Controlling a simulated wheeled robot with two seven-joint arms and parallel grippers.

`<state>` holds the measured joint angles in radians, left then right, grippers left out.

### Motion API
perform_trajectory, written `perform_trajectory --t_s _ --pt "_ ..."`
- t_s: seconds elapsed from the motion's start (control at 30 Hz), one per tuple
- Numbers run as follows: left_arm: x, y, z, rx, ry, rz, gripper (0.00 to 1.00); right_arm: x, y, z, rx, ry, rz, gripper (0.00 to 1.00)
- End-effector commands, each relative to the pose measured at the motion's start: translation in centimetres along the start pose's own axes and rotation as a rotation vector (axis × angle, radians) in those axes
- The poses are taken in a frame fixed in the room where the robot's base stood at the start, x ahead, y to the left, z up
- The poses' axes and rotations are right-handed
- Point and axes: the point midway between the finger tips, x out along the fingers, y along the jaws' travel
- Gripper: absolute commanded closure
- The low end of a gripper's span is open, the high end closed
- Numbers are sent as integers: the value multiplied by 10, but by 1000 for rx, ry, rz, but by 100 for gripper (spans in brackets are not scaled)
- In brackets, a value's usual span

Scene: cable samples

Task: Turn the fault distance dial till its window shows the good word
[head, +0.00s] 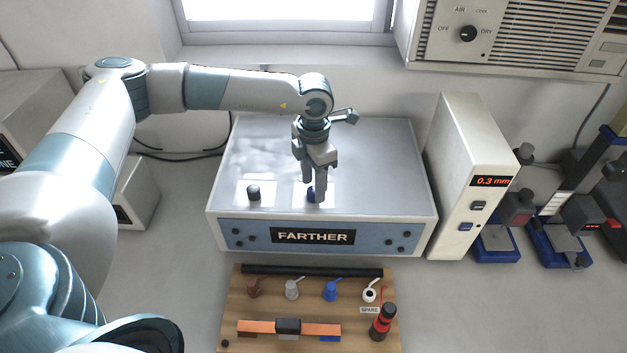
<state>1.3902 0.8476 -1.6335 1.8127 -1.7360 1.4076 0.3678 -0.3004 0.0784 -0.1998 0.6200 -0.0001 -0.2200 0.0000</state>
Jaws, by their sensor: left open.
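The fault distance unit (390,180) is a grey box with a pale top and a blue front. Its window (313,236) reads "FARTHER". A dark knob (254,193) stands on the left of the top. My right gripper is not in view.
A wooden board (240,300) with several cable samples and a red-black tool (383,321) lies in front. A white meter (470,170) reading "0.3 mm" stands close on the right. Blue-based instruments (495,245) stand farther right. An air conditioner (520,35) hangs above.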

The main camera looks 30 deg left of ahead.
Motion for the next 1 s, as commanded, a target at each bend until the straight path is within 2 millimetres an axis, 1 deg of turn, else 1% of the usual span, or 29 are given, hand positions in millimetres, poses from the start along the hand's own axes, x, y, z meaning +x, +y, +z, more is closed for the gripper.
perform_trajectory --t_s 0.03,0.2,0.47,0.5,0.67,0.87,1.0 --pt "3 0 0 0 2 0 55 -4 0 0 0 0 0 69" --pt "13 0 0 0 1 1 55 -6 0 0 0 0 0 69" --pt "14 0 0 1 0 1 55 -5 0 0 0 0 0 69" --pt "14 0 0 0 0 1 57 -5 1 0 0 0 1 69" --pt "14 0 0 0 0 1 96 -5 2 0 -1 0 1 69" --pt "14 0 0 3 0 1 96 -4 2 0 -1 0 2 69" --pt "15 0 0 22 -1 1 96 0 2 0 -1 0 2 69"
